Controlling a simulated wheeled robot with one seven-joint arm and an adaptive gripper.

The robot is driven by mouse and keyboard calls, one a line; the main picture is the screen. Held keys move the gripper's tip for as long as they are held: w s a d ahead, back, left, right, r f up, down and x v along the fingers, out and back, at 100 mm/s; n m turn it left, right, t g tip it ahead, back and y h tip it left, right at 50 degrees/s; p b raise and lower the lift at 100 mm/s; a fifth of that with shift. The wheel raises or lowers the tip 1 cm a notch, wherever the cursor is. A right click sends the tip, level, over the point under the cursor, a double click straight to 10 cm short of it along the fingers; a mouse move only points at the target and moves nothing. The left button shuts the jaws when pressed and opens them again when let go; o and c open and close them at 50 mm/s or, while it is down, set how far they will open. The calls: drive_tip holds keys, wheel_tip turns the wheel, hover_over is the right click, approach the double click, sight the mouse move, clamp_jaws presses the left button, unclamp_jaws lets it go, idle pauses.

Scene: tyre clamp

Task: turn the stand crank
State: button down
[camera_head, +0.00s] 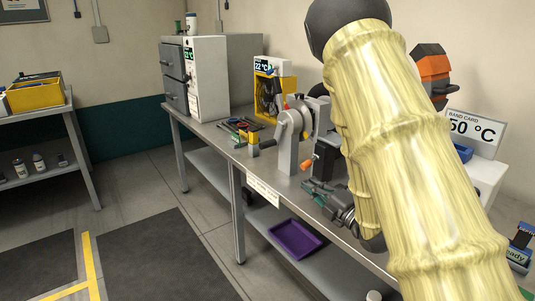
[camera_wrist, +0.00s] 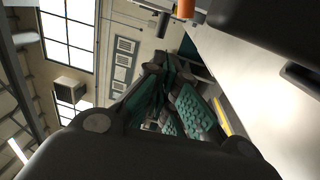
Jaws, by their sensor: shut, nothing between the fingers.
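A grey stand (camera_head: 288,152) with a round light-grey head stands near the front edge of the workbench. An orange grip (camera_head: 307,164), which looks like the crank's handle, shows just right of the stand's foot. An orange cylinder (camera_wrist: 185,9), apparently the same grip, shows at the top edge of the wrist view. My gripper (camera_head: 309,187) is just below and in front of the orange grip, apart from it. Its green-padded fingers (camera_wrist: 158,68) are shut and empty. My arm hides the bench right of the stand, and how the crank joins the stand is unclear.
A yellow-framed device (camera_head: 267,97) and a grey-white oven (camera_head: 207,75) stand farther back on the bench (camera_head: 213,131). Small tools lie left of the stand. A purple tray (camera_head: 296,240) is on the lower shelf.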

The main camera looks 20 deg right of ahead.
sight(264, 148)
drive_tip(key=p+x, duration=0.1)
drive_tip(key=x, duration=2)
drive_tip(key=shift+w+a, duration=0.15)
drive_tip(key=shift+w, duration=0.15)
drive_tip(key=shift+w+a+t+b, duration=0.2)
drive_tip(key=shift+w+t+b, duration=0.35)
drive_tip(key=shift+b, duration=0.6)
drive_tip(key=shift+w, duration=0.1)
